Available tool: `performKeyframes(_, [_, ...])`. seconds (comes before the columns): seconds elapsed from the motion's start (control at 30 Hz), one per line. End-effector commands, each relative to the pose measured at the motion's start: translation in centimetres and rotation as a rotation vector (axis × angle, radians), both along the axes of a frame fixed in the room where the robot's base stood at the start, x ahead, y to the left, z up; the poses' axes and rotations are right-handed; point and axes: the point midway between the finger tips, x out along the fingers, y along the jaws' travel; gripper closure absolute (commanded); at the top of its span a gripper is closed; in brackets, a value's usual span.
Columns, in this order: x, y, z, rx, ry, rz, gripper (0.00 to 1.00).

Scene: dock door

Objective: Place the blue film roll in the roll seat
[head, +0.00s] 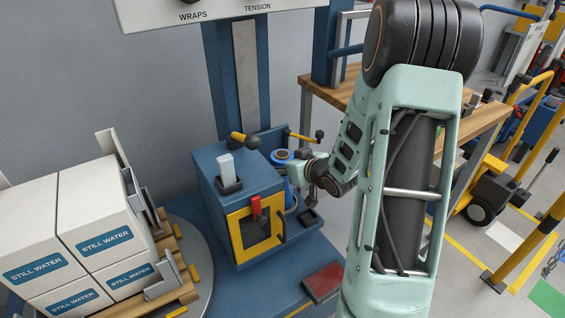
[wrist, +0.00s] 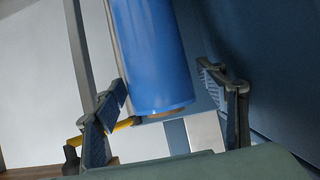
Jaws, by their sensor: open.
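The blue film roll (head: 282,155) stands upright beside the blue machine box in the head view, with its brown core showing at the top. In the wrist view the roll (wrist: 150,55) fills the upper middle, between the two fingers. My gripper (head: 304,172) is at the roll's right side. In the wrist view my gripper (wrist: 163,80) is open, with a finger on each side of the roll and a gap to the right finger. The roll's lower part is partly hidden, and I cannot tell how it sits in the roll seat.
Still-water cartons (head: 100,240) stand on a pallet at left. A wooden bench (head: 480,125) is behind my arm. A red pad (head: 323,282) lies in front.

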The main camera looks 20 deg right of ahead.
Motion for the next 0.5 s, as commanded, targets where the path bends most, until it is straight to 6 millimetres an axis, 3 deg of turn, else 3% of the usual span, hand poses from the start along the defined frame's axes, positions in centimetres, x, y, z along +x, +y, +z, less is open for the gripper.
performKeyframes(0.17, [-0.3,-0.1,0.7,0.0,0.0,-0.001,0.34])
performKeyframes(0.5, [-6.3,-1.3,4.3,-0.001,0.0,-0.004,0.34])
